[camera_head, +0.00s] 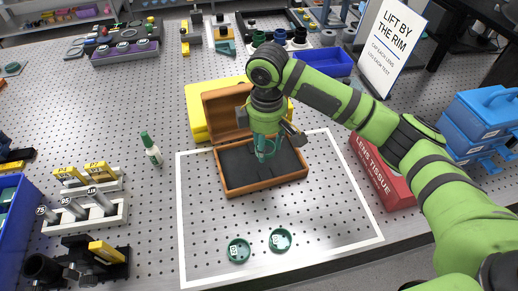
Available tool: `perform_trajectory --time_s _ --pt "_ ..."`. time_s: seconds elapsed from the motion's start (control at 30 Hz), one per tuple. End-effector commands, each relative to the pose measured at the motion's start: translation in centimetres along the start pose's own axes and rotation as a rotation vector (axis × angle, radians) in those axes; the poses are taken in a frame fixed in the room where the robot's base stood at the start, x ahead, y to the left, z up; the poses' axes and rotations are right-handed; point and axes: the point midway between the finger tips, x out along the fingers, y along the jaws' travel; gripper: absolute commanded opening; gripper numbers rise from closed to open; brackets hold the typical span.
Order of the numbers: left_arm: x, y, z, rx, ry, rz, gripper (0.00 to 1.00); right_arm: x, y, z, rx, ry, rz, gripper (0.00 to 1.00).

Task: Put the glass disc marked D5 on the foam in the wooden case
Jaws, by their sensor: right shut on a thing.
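The open wooden case (228,191) sits in the white-outlined area, its dark foam (238,168) showing and its lid raised at the back. My right gripper (267,140) points down over the case and is shut on a teal-rimmed glass disc (265,153). The held disc is at the foam's level or just above it; I cannot tell if it touches. Its mark cannot be read, so I cannot tell if it is D5. Two other teal-rimmed discs, the left front disc (238,250) and right front disc (280,240), lie flat in front. My left gripper is not in view.
A yellow case (197,113) stands behind the wooden case. A red lens tissue box (381,170) is at the right, and a white sign (391,45) stands behind it. A green-capped bottle (151,149) and racks stand at the left. The board around the front discs is clear.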

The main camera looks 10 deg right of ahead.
Motion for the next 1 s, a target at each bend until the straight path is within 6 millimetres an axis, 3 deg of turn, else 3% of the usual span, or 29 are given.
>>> perform_trajectory --time_s 0.17,0.53,0.93,0.97,1.0 --pt "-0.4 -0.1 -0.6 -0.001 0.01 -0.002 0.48 0.9 0.6 -1.6 0.001 0.0 0.0 0.15" --pt "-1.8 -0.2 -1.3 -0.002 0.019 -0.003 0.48 4.8 0.7 -1.7 0.001 0.0 0.001 0.15" --pt "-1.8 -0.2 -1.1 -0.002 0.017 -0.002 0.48 5.5 0.7 -1.7 0.001 0.001 0.0 0.15" --pt "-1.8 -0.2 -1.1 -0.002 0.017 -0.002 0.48 5.4 0.7 -1.7 0.0 0.001 0.001 0.59" --pt "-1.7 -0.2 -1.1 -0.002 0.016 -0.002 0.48 5.4 0.7 -1.7 0.0 0.001 0.001 0.71"
